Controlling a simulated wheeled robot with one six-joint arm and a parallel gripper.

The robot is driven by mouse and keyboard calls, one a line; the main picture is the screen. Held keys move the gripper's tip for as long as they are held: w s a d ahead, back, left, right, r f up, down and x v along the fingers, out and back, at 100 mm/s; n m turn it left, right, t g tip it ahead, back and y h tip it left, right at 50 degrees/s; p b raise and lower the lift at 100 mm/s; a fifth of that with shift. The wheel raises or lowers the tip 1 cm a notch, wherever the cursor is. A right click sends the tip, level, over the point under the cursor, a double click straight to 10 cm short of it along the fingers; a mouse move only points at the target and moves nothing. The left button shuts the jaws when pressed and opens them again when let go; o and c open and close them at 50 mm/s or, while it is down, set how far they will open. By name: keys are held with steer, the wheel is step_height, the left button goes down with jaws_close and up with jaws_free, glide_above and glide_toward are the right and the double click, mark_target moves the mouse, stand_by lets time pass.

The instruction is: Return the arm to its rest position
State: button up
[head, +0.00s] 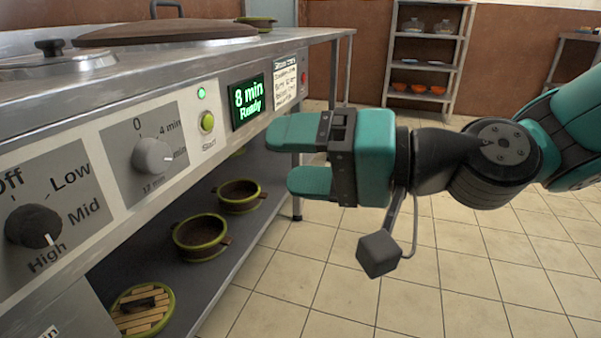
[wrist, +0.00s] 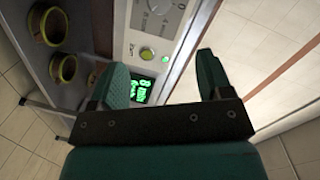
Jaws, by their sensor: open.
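My gripper (head: 292,157) is teal and black and sits in the middle of the head view. Its two fingers are apart with nothing between them. It points left at the stove's front panel, just right of the lit display (head: 248,102), which reads "8 min Ready". The green start button (head: 207,122) is left of the display with a lit lamp above it. In the wrist view my gripper (wrist: 165,75) also shows spread fingers, with the panel and button (wrist: 147,54) beyond them. I cannot tell the exact gap to the panel.
The stove panel carries a timer knob (head: 153,156) and a heat knob (head: 34,226). Steamer baskets (head: 200,237) stand on the shelf below. A large lid (head: 165,32) is on the stove top. A rack (head: 425,55) with bowls stands behind. The tiled floor at right is clear.

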steer(key=s+d+r+n+g+h+p, duration=0.35)
steer(key=s+d+h+p, duration=0.2)
steer(key=p, duration=0.35)
steer(key=s+d+r+n+g+h+p, duration=0.2)
steer(key=s+d+r+h+p, duration=0.2)
steer(key=d+h+p, duration=0.4)
step_height(320, 180, up, 37)
steer(key=y+p, duration=0.2)
steer(key=p, duration=3.5)
steer(key=shift+a+f, duration=0.15)
steer(key=shift+a, duration=0.2)
